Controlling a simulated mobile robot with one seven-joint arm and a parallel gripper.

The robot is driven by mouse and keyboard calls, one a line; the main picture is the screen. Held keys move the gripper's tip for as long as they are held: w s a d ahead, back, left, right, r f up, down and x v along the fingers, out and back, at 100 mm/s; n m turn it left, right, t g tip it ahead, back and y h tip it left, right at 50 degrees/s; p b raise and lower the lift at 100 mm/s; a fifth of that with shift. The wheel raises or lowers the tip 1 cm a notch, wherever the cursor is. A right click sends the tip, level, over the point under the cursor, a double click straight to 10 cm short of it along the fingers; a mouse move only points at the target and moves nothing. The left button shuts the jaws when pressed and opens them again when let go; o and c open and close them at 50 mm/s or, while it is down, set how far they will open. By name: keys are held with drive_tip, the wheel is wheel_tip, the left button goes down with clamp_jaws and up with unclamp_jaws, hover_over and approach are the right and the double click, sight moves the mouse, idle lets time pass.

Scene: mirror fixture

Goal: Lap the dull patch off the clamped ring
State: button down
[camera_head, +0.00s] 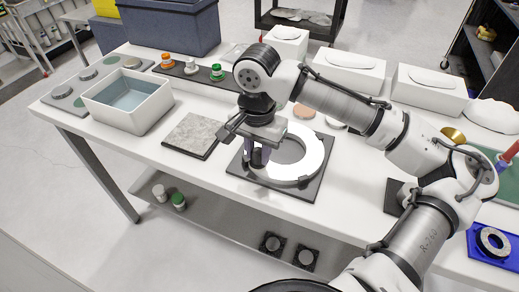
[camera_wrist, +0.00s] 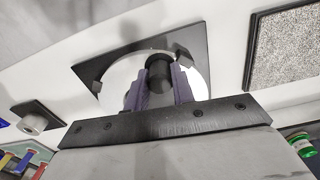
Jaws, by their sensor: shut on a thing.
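The clamped ring (camera_head: 311,154) is a bright white-silver annulus lying flat on a dark square fixture plate (camera_head: 261,185) on the white bench. Dark clamps touch its rim. In the wrist view the ring (camera_wrist: 196,82) shows partly behind my gripper. My gripper (camera_head: 257,157) is over the ring's left part, pointing down. In the wrist view my gripper (camera_wrist: 159,88) has its purple-grey fingers shut on a dark cylindrical tool (camera_wrist: 159,67). The tool's lower face is hidden, so I cannot tell whether it touches the ring. I cannot make out the dull patch.
A speckled grey plate (camera_head: 192,134) lies left of the fixture. A white basin of liquid (camera_head: 150,115) stands further left. Capped bottles (camera_head: 217,72) stand on a dark strip behind. White boxes (camera_head: 432,90) line the back right. The bench's front edge is close to the fixture.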

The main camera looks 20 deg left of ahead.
drive_tip(key=shift+a+r+p, duration=0.2)
drive_tip(key=shift+r+p, duration=0.3)
drive_tip(key=shift+p, duration=0.2)
wheel_tip(320, 180, up, 5)
drive_tip(key=p, duration=0.4)
drive_tip(key=shift+d+f+p, duration=0.1)
drive_tip(key=shift+p, duration=0.25)
wheel_tip(320, 180, up, 2)
drive_tip(key=shift+r+p, duration=0.1)
drive_tip(key=shift+p, duration=0.9)
drive_tip(key=shift+r+b, duration=0.3)
drive_tip(key=shift+r, duration=0.1)
drive_tip(key=shift+w, duration=0.1)
